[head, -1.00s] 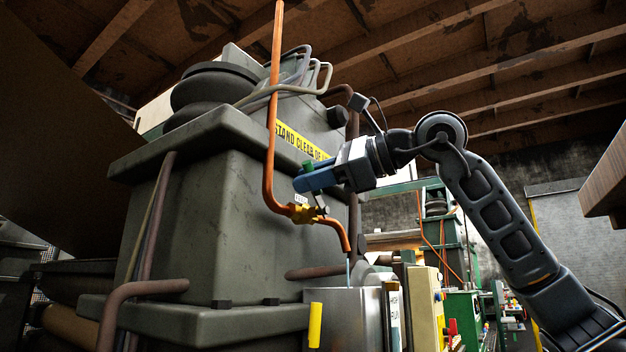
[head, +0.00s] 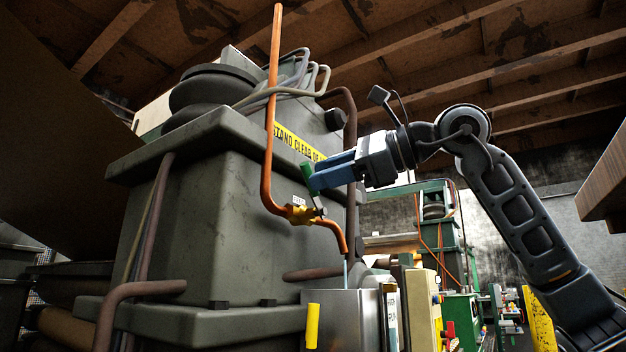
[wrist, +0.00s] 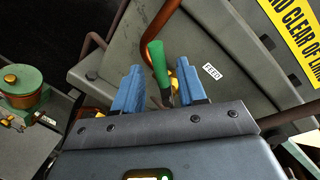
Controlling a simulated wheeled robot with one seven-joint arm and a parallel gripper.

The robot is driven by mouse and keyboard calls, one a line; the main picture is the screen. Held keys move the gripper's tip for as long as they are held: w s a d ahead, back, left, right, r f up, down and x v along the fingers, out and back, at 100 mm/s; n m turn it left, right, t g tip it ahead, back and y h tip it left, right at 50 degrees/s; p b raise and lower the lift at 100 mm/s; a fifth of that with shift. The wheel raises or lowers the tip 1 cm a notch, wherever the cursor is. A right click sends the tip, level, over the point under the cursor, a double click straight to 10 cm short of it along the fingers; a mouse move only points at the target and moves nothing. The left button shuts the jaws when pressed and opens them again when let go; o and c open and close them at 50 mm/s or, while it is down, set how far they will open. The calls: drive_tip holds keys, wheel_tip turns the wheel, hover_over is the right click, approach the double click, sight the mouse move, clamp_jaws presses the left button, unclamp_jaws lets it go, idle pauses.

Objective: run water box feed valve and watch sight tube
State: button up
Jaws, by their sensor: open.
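The feed valve (head: 300,213) is a brass body on a copper pipe, with a green-sleeved lever (head: 307,172) standing up from it. In the wrist view the green handle (wrist: 158,63) lies between my two blue fingers, beside a FEED label. My gripper (head: 313,181) is open around or just behind the lever; contact cannot be told. A thin pale blue stream (head: 346,270) shows below the pipe's mouth, above the steel water box (head: 340,318). An upright narrow strip with a label (head: 392,318), apparently the sight tube, stands at the box's right side; its level is unreadable.
The big grey machine housing (head: 230,200) with a yellow warning strip (head: 298,143) stands behind the valve. A dark pipe (head: 351,150) rises close behind my fingers. A yellow tab (head: 312,326) is at the box's front.

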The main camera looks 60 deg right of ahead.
drive_tip(key=shift+v, duration=2.15)
idle(5.8)
